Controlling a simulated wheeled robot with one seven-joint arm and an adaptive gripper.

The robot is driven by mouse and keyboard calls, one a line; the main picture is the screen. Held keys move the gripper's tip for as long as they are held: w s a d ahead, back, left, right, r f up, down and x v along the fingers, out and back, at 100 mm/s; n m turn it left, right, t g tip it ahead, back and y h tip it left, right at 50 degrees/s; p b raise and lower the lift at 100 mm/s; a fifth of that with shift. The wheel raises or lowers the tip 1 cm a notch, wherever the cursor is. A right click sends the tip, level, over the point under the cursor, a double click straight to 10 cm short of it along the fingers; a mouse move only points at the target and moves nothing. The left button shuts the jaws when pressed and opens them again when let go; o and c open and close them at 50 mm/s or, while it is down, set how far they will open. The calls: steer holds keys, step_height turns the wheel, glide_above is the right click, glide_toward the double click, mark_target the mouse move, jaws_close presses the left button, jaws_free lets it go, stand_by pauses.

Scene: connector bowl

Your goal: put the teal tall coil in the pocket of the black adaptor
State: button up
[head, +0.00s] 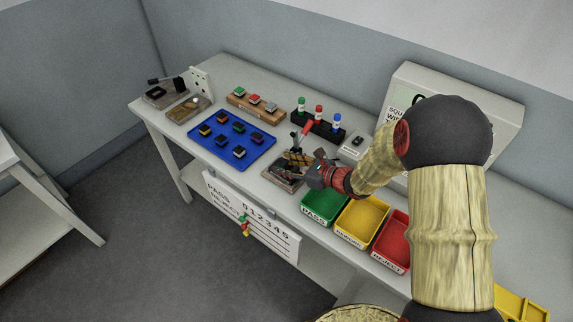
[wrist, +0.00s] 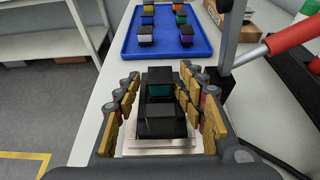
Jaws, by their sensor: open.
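The teal tall coil (wrist: 160,90) shows as a dark block with a teal face, in the middle of the wrist view between my fingers. The black adaptor (wrist: 166,125) is just in front of it in that view, on a pale plate. The coil appears to stand in or against the adaptor; its lower part is hidden, so I cannot tell how deep it sits. My gripper (wrist: 162,106) is open, its fingers on both sides of coil and adaptor with gaps. In the head view my gripper (head: 300,168) is low over the clamp fixture and hides the coil.
A toggle clamp with a red handle (wrist: 293,34) stands close at the right of my fingers. A blue tray (head: 268,143) with several coils lies to the left. Green (head: 304,212), yellow (head: 340,228) and red (head: 376,246) bins stand close on the right.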

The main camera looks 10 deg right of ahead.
steer(key=shift+s+f, duration=0.4)
steer(key=shift+f, duration=0.25)
steer(key=shift+d+r+p, duration=0.1)
steer(key=shift+r+p, duration=0.35)
steer(key=shift+p, duration=0.05)
steer(key=w+r+p+v, duration=0.1)
steer(key=p+v, duration=0.2)
steer(key=v, duration=0.8)
steer(key=s+a+r+n+g, duration=0.65)
steer(key=s+r+n, duration=0.45)
steer(key=s+n, duration=0.2)
steer(key=s+d+r+n+t+h, duration=0.2)
steer(key=s+d+r+n+h, duration=0.7)
steer(key=s+n, duration=0.3)
steer(key=shift+d+r+n+h, duration=0.3)
steer(key=shift+d+r+n, duration=0.25)
steer(key=shift+n, duration=0.35)
steer(key=shift+t, duration=0.25)
steer(key=shift+c, duration=0.4)
